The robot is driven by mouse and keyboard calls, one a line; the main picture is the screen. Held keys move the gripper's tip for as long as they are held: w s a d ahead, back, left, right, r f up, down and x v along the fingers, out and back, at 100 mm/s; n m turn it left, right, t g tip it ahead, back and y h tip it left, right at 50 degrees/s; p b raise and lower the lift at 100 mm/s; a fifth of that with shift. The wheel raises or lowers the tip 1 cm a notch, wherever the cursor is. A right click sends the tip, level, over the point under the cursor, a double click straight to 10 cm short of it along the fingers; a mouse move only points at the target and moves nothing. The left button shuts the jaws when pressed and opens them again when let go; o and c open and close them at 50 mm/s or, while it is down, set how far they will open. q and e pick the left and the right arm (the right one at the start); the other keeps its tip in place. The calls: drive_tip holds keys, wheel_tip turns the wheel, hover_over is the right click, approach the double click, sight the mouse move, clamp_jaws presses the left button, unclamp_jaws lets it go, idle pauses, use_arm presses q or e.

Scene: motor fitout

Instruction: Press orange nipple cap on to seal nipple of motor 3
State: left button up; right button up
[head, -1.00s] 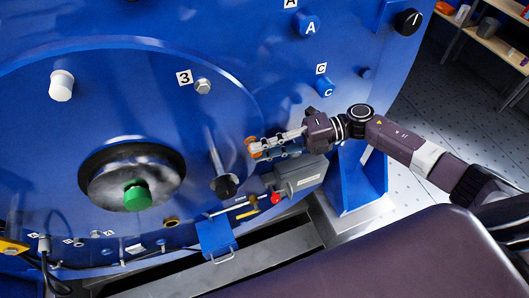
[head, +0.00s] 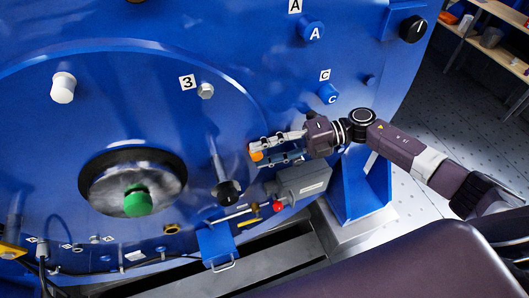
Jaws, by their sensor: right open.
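The orange cap (head: 256,155) is a small orange piece against the blue motor face, at the tips of my right gripper. My right gripper (head: 268,154) reaches in from the right, its fingers apart and pointing left at the motor. One finger lies above and one below, and the cap shows between and beside their tips. Whether the cap sits on a nipple, and how fully, I cannot tell; any nipple there is hidden. The motor (head: 235,60) is a large blue housing with a "3" label (head: 187,82) beside a silver hex fitting. My left gripper is not in view.
A black-ended rod (head: 228,192) sticks out left of and below my right gripper. A grey box (head: 303,184) and a red knob (head: 277,207) lie just below it. A green-capped shaft (head: 137,201) is at left. Shelves (head: 498,40) stand far right.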

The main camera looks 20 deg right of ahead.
drive_tip(key=v, duration=1.2)
drive_tip(key=shift+f, duration=0.1)
